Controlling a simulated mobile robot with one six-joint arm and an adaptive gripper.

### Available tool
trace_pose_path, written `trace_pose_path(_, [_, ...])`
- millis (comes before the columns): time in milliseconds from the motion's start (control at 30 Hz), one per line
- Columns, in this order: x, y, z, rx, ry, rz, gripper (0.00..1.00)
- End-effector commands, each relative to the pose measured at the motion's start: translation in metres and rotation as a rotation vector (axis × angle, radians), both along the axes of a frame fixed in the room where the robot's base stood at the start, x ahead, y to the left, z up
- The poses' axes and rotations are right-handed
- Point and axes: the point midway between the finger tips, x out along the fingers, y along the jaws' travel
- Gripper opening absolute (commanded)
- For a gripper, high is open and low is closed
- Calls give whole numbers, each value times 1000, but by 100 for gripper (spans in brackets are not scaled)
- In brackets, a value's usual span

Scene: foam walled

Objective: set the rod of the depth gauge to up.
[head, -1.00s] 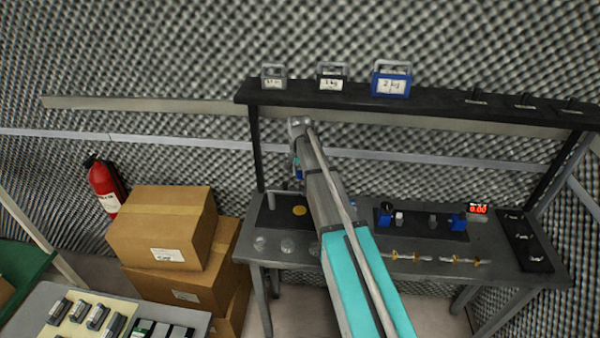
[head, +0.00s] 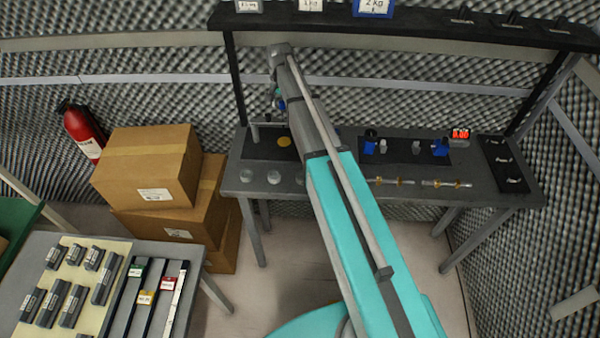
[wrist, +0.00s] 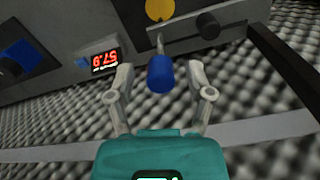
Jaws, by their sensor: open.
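In the wrist view a blue cylinder (wrist: 161,74) sits on the end of a thin grey rod. It looks like part of the depth gauge, but I cannot tell which way the rod is set. My gripper (wrist: 161,82) is open, with one finger on each side of the blue cylinder and a visible gap at each side. A yellow disc (wrist: 159,10) lies beyond it, and a red lit display (wrist: 105,60) shows upside down to the left. In the head view the yellow disc (head: 284,141) lies on a dark mat, and my arm hides much of that area.
The grey bench (head: 345,185) has a black shelf (head: 420,27) above it, bearing weights. Cardboard boxes (head: 150,165) and a table with grey blocks (head: 118,246) are at left.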

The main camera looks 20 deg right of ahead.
Motion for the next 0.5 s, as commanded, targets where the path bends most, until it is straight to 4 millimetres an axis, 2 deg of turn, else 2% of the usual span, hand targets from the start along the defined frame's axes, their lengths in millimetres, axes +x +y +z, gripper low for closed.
trace_pose_path(500, [0,0,-42,0,0,0,67])
